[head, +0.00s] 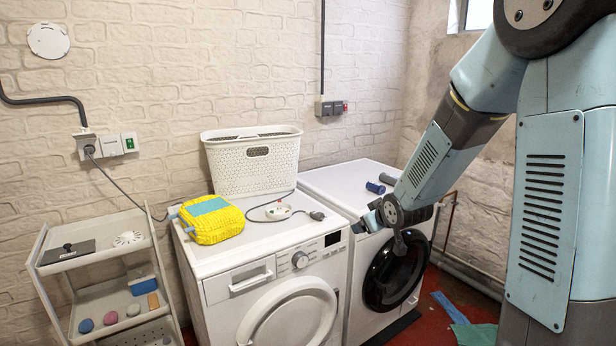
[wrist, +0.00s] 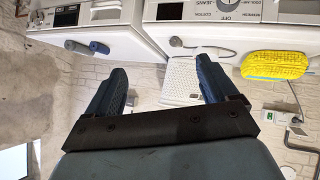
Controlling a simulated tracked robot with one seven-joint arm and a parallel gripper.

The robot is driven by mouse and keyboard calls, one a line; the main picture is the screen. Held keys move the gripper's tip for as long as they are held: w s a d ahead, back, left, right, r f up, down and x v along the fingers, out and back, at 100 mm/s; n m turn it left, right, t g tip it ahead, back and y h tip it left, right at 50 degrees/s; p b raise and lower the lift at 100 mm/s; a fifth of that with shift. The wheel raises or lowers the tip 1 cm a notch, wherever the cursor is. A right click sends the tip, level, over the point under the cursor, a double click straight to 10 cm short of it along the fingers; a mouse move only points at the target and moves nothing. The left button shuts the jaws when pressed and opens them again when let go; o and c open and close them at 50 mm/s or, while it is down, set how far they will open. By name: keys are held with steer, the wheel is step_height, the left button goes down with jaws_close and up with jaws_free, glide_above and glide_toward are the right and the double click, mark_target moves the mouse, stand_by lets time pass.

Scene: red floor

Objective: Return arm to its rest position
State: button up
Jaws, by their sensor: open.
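My arm comes in from the right in the head view. My gripper (head: 372,219) is by the front top edge of the right-hand machine (head: 340,180), partly hidden by its own wrist. In the wrist view, which looks upside down, the two dark blue fingers of my gripper (wrist: 160,74) stand apart. Nothing is held between them; the white basket shows in the gap behind. A blue cylinder (head: 375,187) and a grey one (head: 388,179) lie on top of the right-hand machine, behind the gripper.
The left washing machine (head: 270,245) carries the basket (head: 255,175), a yellow package (head: 212,220) and a white plug device with cord (head: 279,211). A shelf cart (head: 110,240) stands at left. Blue-green cloth (head: 450,308) lies on the red floor at right.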

steer(key=s+d+r+m+g+h, duration=0.25)
steer(key=s+d+r+m, duration=0.2)
steer(key=s+r, duration=0.9)
steer(key=s+d+r+m+g, duration=0.1)
steer(key=s+r+g, duration=0.1)
steer(key=s, duration=1.7)
steer(key=shift+s+d+m, duration=0.25)
steer(key=shift+m, duration=0.1)
steer(key=shift+r, duration=0.1)
